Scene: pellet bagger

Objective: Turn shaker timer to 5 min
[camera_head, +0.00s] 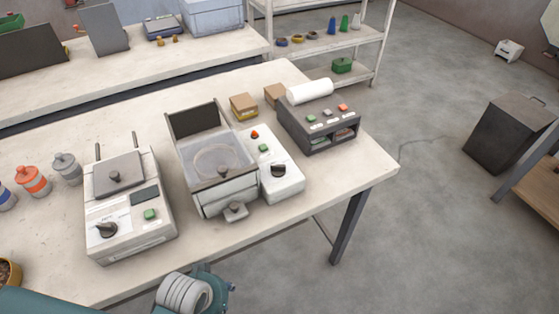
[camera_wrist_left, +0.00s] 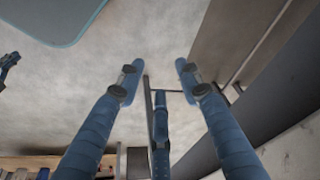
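I cannot tell which is the shaker; dial markings are too small to read. My left gripper (camera_head: 222,290) is low in front of the table edge, away from both knobs. In the left wrist view its fingers (camera_wrist_left: 158,72) are apart and empty.
A dark box with coloured buttons (camera_head: 318,120) and a white roll (camera_head: 310,91) stand at the table's right end. Small lidded jars (camera_head: 34,182) stand at the left. The front table edge (camera_head: 230,238) lies between my left gripper and the devices.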

